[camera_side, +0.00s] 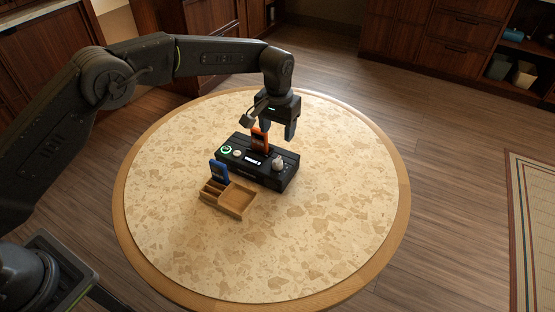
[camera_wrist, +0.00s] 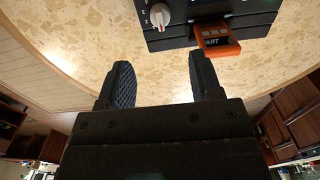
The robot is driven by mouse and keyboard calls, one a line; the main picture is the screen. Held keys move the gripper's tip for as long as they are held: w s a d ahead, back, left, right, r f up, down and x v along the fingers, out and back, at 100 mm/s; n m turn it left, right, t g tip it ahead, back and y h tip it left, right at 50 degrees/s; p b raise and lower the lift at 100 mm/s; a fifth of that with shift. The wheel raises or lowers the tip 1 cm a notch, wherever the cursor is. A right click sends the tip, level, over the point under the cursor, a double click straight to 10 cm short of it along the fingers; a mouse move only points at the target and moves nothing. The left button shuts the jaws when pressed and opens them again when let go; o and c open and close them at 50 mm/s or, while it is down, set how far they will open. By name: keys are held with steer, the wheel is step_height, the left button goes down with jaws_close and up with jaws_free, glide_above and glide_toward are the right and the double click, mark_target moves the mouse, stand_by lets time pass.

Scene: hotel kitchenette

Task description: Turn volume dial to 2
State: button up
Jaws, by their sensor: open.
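A black box-shaped device (camera_side: 253,174) stands near the middle of the round table. Its volume dial, a pale knob (camera_side: 278,163), sits at the right end of its top; the dial also shows in the wrist view (camera_wrist: 160,15) with small marks around it. The number it points to is too small to read. An orange cartridge (camera_side: 260,140) stands upright in the device and shows in the wrist view (camera_wrist: 216,40). My gripper (camera_side: 279,132) is open and empty, above and behind the device; its two fingers also show in the wrist view (camera_wrist: 160,85), apart from the dial.
A wooden tray (camera_side: 238,200) with compartments sits in front of the device, with a blue cartridge (camera_side: 219,172) standing in its left part. The round stone-patterned table (camera_side: 330,220) is otherwise clear. Cabinets (camera_side: 430,45) stand well beyond it.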

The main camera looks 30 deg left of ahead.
mark_target(277, 159)
step_height(277, 159, down, 11)
steer(key=shift+f, duration=0.2)
stand_by(0.3)
steer(key=c, duration=0.9)
